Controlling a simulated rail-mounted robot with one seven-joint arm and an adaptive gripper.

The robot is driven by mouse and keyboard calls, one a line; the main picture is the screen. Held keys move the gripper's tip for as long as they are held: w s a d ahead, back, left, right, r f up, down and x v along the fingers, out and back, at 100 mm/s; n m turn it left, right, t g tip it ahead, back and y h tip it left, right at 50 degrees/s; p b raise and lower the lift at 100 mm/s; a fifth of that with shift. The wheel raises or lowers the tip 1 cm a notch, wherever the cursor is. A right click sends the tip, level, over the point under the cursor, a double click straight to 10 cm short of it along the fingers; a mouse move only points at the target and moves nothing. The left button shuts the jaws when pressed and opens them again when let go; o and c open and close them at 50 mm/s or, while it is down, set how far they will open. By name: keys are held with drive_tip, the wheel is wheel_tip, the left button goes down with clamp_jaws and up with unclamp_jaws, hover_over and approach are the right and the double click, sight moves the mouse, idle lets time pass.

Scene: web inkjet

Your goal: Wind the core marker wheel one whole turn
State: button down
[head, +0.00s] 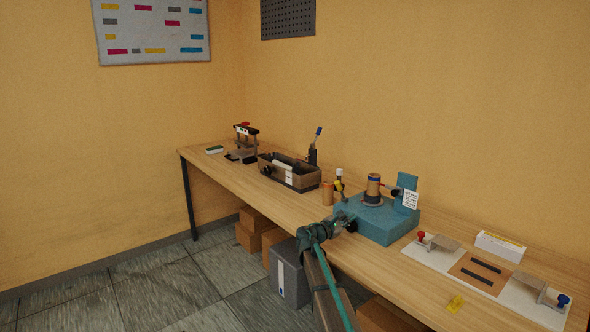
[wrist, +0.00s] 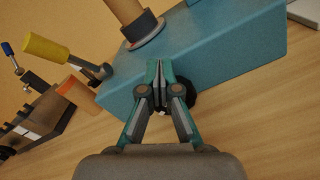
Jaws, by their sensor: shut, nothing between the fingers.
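The teal core marker (head: 385,220) stands on the bench; it also fills the upper wrist view (wrist: 225,45). A brown cardboard core (head: 373,185) sits upright on its dark round seat. A yellow handle (wrist: 46,49) on a grey crank sticks out at its left side; it also shows in the head view (head: 339,186). A black round part (wrist: 192,94) on the front face is partly hidden behind my fingers; I cannot tell whether it or the crank is the wheel. My gripper (wrist: 158,88) is shut and empty in front of this face; contact is unclear.
Left of the core marker stand an orange-brown core (head: 327,193) and a dark open tray (head: 290,185). Right of it lies a white board (head: 518,296) with red and blue knobs. A yellow piece (head: 455,304) lies near the front edge. Boxes stand under the bench.

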drive_tip(key=shift+s+d+f, duration=0.3)
drive_tip(key=shift+s+f, duration=0.05)
drive_tip(key=shift+s, duration=0.3)
drive_tip(key=shift+s+d+f+b, duration=0.4)
drive_tip(key=shift+s+f, duration=0.1)
drive_tip(key=shift+f, duration=0.1)
idle(0.5)
drive_tip(key=shift+s+d+r, duration=0.15)
drive_tip(key=shift+s, duration=0.05)
drive_tip(key=shift+v, duration=3)
drive_tip(key=shift+d+r, duration=0.1)
drive_tip(key=shift+p, duration=0.3)
